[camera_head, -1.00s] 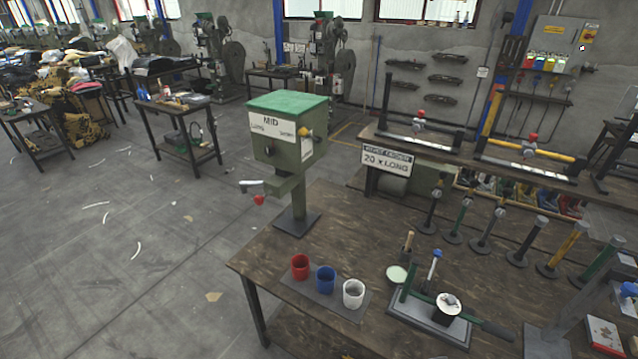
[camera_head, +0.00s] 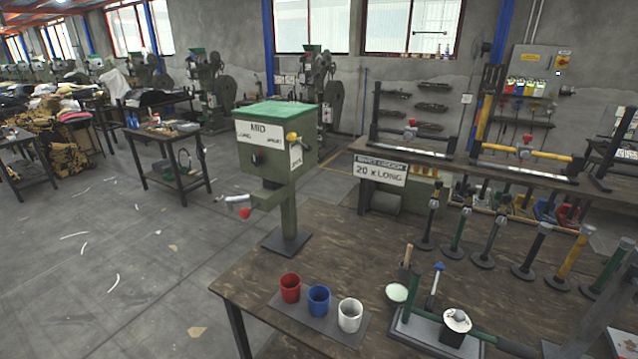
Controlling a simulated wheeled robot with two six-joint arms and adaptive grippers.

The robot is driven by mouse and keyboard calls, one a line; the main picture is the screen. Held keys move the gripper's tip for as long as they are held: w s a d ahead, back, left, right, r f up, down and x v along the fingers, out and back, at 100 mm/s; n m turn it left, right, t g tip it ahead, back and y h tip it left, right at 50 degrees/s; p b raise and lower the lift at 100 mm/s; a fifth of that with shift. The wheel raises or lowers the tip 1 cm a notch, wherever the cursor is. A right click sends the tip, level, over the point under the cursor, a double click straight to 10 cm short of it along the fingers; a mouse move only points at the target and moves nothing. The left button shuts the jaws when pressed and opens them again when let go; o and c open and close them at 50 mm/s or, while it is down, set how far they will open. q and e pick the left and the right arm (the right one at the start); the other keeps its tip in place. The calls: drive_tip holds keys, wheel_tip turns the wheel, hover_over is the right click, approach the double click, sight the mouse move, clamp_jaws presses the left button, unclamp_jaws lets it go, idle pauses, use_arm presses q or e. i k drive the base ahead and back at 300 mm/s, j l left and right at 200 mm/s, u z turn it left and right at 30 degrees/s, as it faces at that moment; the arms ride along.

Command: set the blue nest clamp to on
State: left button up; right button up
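No part is labelled as the blue nest clamp, so I cannot tell for sure which it is. The fixture has a dark green bar and a white-topped dark cylinder (camera_head: 456,322). A wall control box (camera_head: 537,72) at the upper right carries a row of coloured tags; their lettering is too small to read. Neither gripper is in view.
Red (camera_head: 290,288), blue (camera_head: 318,300) and white (camera_head: 350,315) cups stand on a mat on the near bench (camera_head: 260,270). The green MID press (camera_head: 275,150) stands behind them. Several upright tools line the bench's right side. Open floor lies left.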

sight(440, 266)
drive_tip(key=i+z, duration=0.1)
drive_tip(key=z, duration=0.25)
drive_tip(key=i+z, duration=0.1)
drive_tip(key=z, duration=0.25)
drive_tip(key=i+z, duration=0.1)
drive_tip(key=z, duration=0.25)
